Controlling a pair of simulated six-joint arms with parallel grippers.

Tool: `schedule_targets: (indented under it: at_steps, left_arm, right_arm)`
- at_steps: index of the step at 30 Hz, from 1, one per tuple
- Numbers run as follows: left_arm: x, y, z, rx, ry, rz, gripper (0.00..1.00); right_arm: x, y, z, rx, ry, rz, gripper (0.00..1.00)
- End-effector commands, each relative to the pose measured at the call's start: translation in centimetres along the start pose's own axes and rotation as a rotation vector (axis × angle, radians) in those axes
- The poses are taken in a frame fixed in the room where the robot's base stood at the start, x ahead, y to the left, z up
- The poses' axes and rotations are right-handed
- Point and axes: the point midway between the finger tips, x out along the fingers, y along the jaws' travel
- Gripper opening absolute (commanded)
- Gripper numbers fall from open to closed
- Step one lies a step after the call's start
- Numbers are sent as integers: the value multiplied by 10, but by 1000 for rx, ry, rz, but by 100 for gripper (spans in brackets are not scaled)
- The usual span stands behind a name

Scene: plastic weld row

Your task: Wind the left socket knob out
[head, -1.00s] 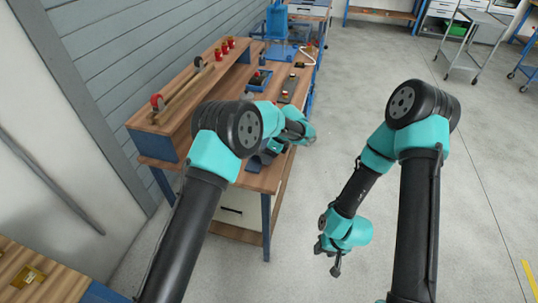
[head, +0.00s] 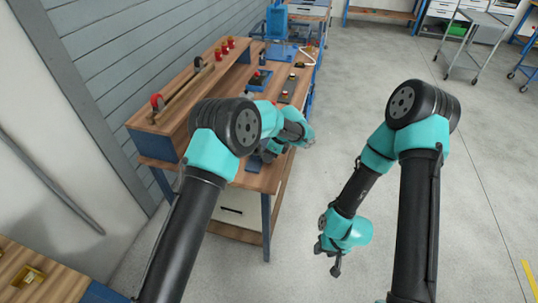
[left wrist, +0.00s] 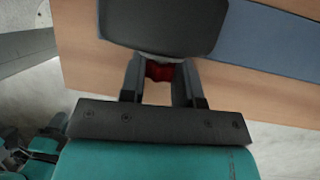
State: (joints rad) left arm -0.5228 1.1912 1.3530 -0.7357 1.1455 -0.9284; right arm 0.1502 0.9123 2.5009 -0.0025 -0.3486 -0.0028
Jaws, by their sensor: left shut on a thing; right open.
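In the left wrist view, my left gripper (left wrist: 160,84) is shut on a red knob (left wrist: 160,71), with one finger on each side of it. A dark rounded block (left wrist: 160,28) covers the knob's upper part, so its seating and how far it is wound cannot be seen. In the head view my left arm reaches over the workbench and hides the held knob. My right gripper (head: 328,259) is open and empty, hanging over the floor to the right of the bench.
The wooden workbench (head: 255,181) stands against the grey wall. A raised shelf (head: 178,122) along its back carries rollers and several red pieces (head: 225,47). Small dark units with buttons (head: 286,96) sit farther along the bench.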

Motion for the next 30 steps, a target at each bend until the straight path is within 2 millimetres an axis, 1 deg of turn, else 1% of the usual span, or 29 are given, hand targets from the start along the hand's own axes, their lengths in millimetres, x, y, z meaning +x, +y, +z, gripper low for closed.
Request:
schedule_targets:
  at_steps: [18, 30]
  left_arm:
    - [0, 4, 3, -126, -2, -304, 7]
    - [0, 5, 2, -174, 3, -419, 7]
  right_arm:
    - [0, 0, 0, 0, 0, 0, 43]
    - [0, 0, 0, 0, 0, 0, 43]
